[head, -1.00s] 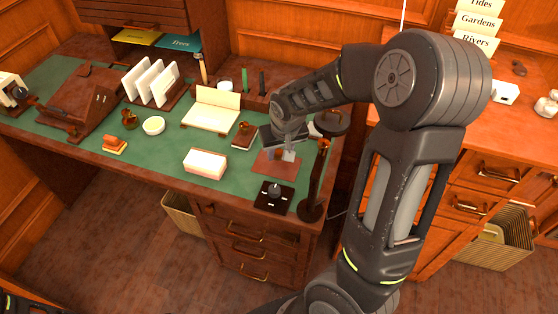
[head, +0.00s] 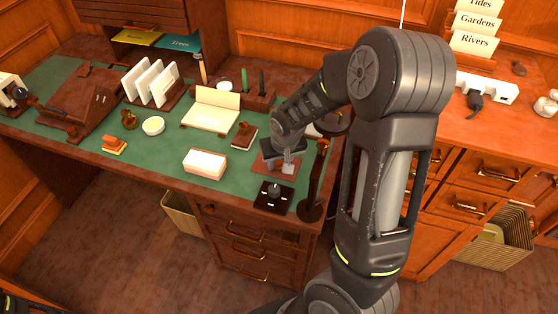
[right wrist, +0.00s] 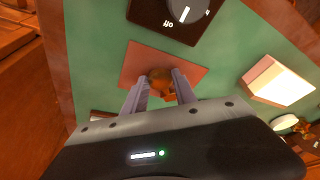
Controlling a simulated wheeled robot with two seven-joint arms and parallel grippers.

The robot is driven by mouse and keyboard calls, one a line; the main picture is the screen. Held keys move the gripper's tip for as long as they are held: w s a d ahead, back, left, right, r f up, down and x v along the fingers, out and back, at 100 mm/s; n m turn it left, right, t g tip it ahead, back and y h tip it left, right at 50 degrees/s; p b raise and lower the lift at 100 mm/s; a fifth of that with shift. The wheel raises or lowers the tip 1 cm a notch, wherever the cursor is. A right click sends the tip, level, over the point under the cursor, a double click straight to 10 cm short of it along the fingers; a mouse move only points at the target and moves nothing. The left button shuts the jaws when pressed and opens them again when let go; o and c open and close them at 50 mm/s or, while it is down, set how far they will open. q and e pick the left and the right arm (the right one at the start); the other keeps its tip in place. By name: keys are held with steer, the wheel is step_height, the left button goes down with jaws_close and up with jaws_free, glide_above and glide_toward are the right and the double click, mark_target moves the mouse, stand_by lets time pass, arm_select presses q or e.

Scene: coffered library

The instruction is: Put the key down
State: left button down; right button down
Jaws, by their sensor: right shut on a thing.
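My right gripper (head: 288,168) is over the reddish-brown mat (head: 262,165) near the front right of the green desk top. In the right wrist view its fingers (right wrist: 160,88) are shut on a small golden-brown thing (right wrist: 160,76), which I take to be the key. The fingers and the gripper body hide most of it, so its shape is unclear. It is over the mat (right wrist: 138,58), and I cannot tell whether it touches it. My left gripper is not in view.
A dark dial box (head: 273,198) lies just in front of the mat, and a dark upright stand (head: 316,180) is close on the right. A white card block (head: 205,163) and a stamp block (head: 244,137) are to the left. Green desk top between them is clear.

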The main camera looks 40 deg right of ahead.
steer(key=c, duration=1)
jaws_free()
steer(key=shift+f, duration=0.1)
steer(key=v, duration=1.2)
